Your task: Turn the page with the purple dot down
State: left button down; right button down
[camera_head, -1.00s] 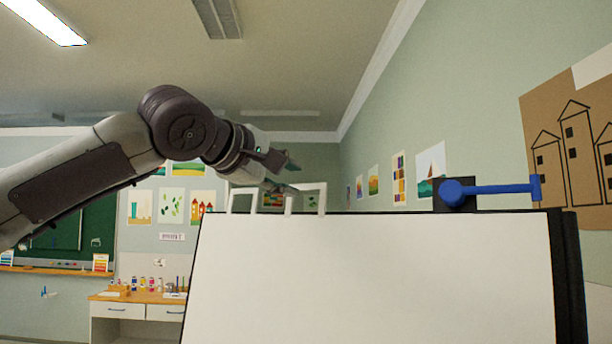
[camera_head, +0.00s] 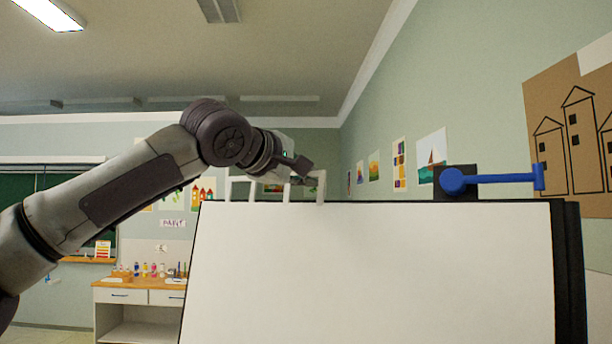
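A flip chart with a blank white page (camera_head: 370,275) fills the lower middle of the head view. No purple dot shows on the visible page. White binding rings (camera_head: 323,188) stand up along the top left part of the chart. A blue lever (camera_head: 505,178) on a black clamp sits at the top right edge. My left gripper (camera_head: 299,172) is at the rings, just above the top edge of the chart. Its fingertips are small, dark and partly hidden by the rings, so I cannot tell how far they are open or whether they touch anything. My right gripper is not in view.
A cabinet with a wooden top (camera_head: 142,285) holding paint jars stands behind on the left. A brown board with house drawings (camera_head: 570,145) hangs on the right wall. The space above the chart between the rings and the blue lever is clear.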

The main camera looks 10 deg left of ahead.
pick_arm(q)
jog(key=shift+s, duration=0.15)
jog(key=shift+s+a+f+b, duration=0.15)
jog(key=shift+s+b, duration=0.1)
jog(key=shift+b, duration=0.2)
jog(key=f+b+v, duration=0.1)
jog(key=b+v, duration=0.3)
jog(key=v, duration=0.4)
jog(key=shift+s+r, duration=0.15)
jog(key=shift+s, duration=0.25)
jog(key=shift+a, duration=0.1)
